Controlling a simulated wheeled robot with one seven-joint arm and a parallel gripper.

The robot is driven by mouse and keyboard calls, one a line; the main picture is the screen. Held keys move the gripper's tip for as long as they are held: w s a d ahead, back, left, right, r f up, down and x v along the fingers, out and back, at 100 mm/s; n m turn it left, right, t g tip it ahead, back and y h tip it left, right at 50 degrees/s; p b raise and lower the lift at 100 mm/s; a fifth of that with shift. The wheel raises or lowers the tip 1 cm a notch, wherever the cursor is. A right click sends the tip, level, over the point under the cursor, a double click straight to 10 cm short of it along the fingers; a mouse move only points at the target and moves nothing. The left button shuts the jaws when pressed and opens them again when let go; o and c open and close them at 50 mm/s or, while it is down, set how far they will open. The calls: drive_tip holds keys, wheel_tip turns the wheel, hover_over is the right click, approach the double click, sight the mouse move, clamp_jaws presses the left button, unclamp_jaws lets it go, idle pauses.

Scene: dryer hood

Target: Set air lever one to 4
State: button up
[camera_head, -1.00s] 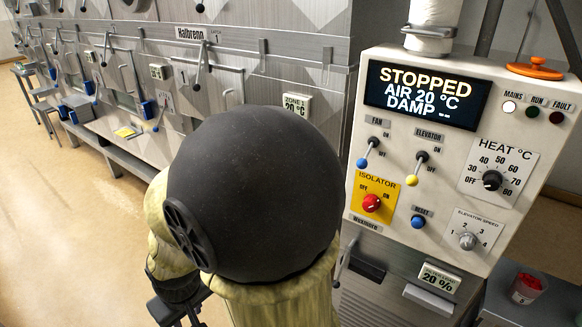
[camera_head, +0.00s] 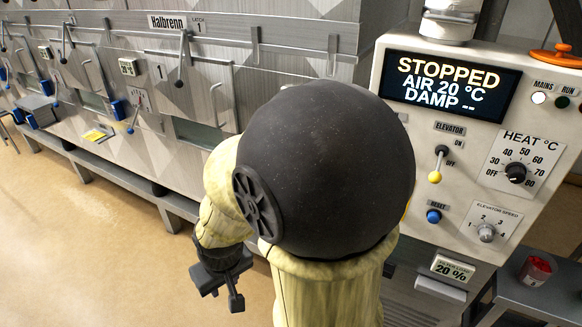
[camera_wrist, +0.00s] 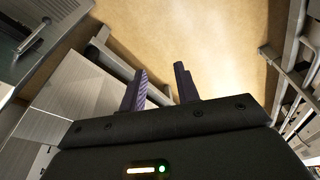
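A lever with a blue tip (camera_head: 132,120) sits at a pale scale plate (camera_head: 142,100) on the dryer's lower front, in the head view. Its lettering is too small to read, so I cannot tell that it is air lever one or which mark it points to. My gripper (camera_head: 223,290) hangs in front of the dryer, to the right of that lever and apart from it. In the wrist view my gripper (camera_wrist: 161,70) has its two fingers apart with nothing between them, above the floor.
A latch lever marked 1 (camera_head: 182,55) stands above on the dryer front (camera_head: 230,60). A low ledge (camera_head: 120,178) runs along its foot. The control panel (camera_head: 460,150), reading STOPPED, stands at right. The floor (camera_head: 60,240) at left is clear.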

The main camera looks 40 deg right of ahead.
drive_tip(key=w+d+f+m+t+h, duration=0.1)
drive_tip(key=w+d+m+t+h, duration=0.2)
drive_tip(key=w, duration=0.9)
drive_tip(key=w+d+f+m+t+h, duration=0.1)
drive_tip(key=w+d+m+t, duration=0.3)
drive_tip(key=w, duration=0.9)
drive_tip(key=d+f+m+g+h, duration=0.4)
drive_tip(key=d+m+g+h, duration=0.1)
drive_tip(key=d+m+h, duration=0.6)
drive_tip(key=w+d+h, duration=0.1)
drive_tip(key=d+h, duration=0.1)
drive_tip(key=d, duration=0.2)
drive_tip(key=shift+d+m+g+h+b, duration=0.25)
drive_tip(key=shift+m+g+h+b, duration=0.05)
drive_tip(key=shift+g, duration=0.1)
drive_tip(key=shift+d, duration=0.1)
